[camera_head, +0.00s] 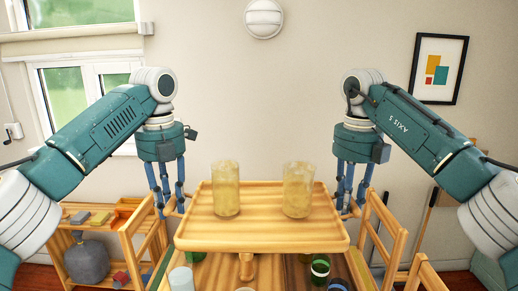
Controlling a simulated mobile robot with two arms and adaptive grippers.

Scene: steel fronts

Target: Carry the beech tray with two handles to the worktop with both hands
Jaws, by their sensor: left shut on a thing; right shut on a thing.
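The beech tray (262,234) is in the middle of the head view, level and raised above a wooden piece of furniture. Two yellowish glasses stand upright on it, one left (226,190) and one right (298,190). My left gripper (172,208) is at the tray's left side, shut on the tray there. My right gripper (350,208) is at the right side, shut on the tray there. The handles are small and partly hidden by the fingers. I cannot make out a worktop in this view.
Below the tray are a white cup (181,279) and a green-banded glass (320,268), partly hidden by it. A low wooden shelf (110,228) with a grey round object (86,260) stands at the left. Wooden rails (388,225) stand at the right. A wall with a window is behind.

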